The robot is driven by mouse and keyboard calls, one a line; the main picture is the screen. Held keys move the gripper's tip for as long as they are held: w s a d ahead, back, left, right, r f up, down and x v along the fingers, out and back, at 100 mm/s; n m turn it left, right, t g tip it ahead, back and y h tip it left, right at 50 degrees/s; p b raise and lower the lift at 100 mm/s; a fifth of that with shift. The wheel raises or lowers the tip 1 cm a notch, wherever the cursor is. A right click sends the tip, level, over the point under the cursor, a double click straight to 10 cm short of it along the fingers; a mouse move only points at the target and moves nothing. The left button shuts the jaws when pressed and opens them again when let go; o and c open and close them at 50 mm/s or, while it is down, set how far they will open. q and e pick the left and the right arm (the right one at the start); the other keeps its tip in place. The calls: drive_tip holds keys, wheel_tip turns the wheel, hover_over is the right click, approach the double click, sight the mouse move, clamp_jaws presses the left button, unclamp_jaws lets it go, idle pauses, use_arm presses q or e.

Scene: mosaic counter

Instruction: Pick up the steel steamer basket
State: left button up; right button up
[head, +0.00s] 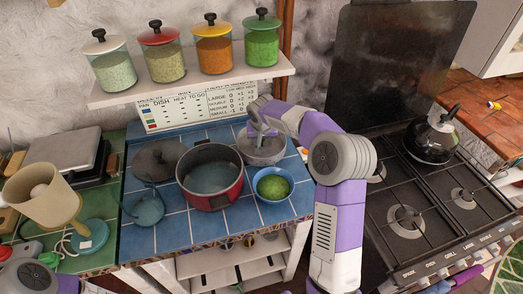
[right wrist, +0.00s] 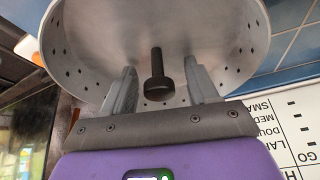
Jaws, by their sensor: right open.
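The steel steamer basket (head: 266,157) is a round grey bowl at the back right of the blue-tiled counter. In the right wrist view the basket (right wrist: 90,35) shows a perforated wall and a dark upright post with a wider knob (right wrist: 158,88). My right gripper (head: 259,133) is over the basket, coming from the right. In the right wrist view its two fingers (right wrist: 160,88) are open, one on each side of the post, with gaps to it. My left gripper is not in view; only part of my left arm shows at the bottom left.
A red pot (head: 232,190) stands left of the basket, and a blue bowl with green contents (head: 271,199) in front. A grey lid (head: 157,142) lies further left. A shelf (head: 190,87) with jars hangs above. The stove (head: 440,190) with a kettle (head: 432,137) is right.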

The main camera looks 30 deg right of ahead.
clamp_jaws()
drive_tip(key=shift+r, duration=0.15)
